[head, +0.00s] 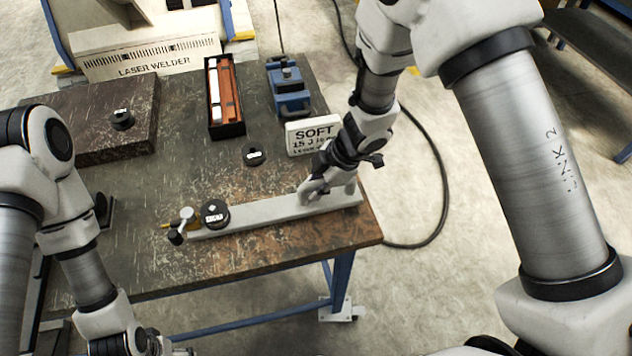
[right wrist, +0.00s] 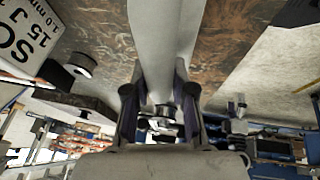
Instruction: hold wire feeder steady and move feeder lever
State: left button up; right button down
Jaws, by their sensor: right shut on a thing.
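The wire feeder (head: 260,212) is a long light grey bar lying near the front edge of the bench. A black round spool or knob (head: 215,213) sits on its left part. At its left end are a small lever-like piece with a pale round knob (head: 186,213) and a dark knob (head: 175,237). My right gripper (head: 311,193) is shut on the bar near its right end. In the right wrist view the bar (right wrist: 165,45) runs between the two fingers (right wrist: 160,100). My left arm's wrist reaches the bottom left edge of the head view; its gripper is out of view.
A dark block (head: 90,145) is at the back left. The bench's right edge is close to the bar.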

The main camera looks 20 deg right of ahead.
pick_arm(q)
jog(key=shift+f, duration=0.25)
jog(key=shift+f+b, duration=0.3)
jog(key=shift+b, duration=0.1)
dwell(0.9)
dwell(0.5)
